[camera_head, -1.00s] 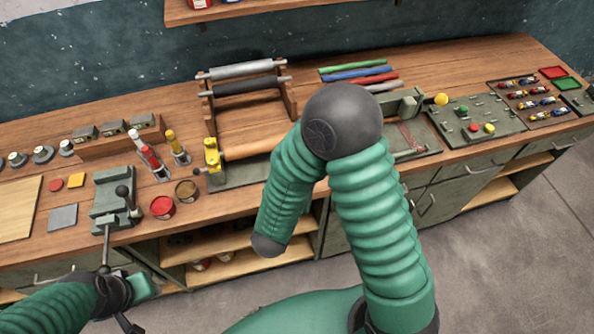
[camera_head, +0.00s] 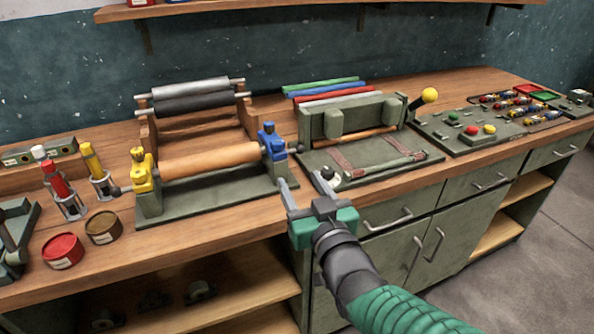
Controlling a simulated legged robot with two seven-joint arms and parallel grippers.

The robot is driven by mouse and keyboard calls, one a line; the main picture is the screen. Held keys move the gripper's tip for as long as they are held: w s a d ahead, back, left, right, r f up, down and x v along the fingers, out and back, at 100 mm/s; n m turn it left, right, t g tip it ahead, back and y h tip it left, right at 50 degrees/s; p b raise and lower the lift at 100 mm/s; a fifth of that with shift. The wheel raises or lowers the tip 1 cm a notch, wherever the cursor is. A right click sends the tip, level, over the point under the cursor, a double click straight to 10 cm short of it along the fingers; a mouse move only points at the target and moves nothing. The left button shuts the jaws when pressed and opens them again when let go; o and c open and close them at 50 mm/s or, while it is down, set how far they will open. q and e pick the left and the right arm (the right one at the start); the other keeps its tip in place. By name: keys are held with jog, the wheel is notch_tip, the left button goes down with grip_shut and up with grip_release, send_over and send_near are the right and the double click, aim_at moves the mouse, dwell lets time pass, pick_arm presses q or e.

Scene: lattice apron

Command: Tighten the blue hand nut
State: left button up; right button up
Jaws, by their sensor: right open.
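The blue hand nut (camera_head: 272,140) sits on a blue clamp block at the right end of a wooden-coloured roller (camera_head: 210,159). The roller lies on a dark green base plate (camera_head: 185,204). A yellow clamp (camera_head: 142,172) stands at the roller's left end. My right gripper (camera_head: 306,184) is open and empty, in front of the bench edge, below and slightly right of the blue nut. Its two fingers point up toward the bench and do not touch the nut. My left gripper is out of view.
A press with a yellow-knobbed lever (camera_head: 429,96) stands right of the roller stand. A red tin (camera_head: 63,250), a brown tin (camera_head: 103,227) and tubes in holders (camera_head: 61,185) stand at the left. A button panel (camera_head: 468,130) lies further right.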

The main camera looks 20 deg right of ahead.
aim_at(280, 146)
jog(key=w+p, duration=0.3)
jog(key=w, duration=1.4)
jog(key=shift+d+p, duration=0.2)
jog(key=shift+p, duration=0.1)
grip_shut()
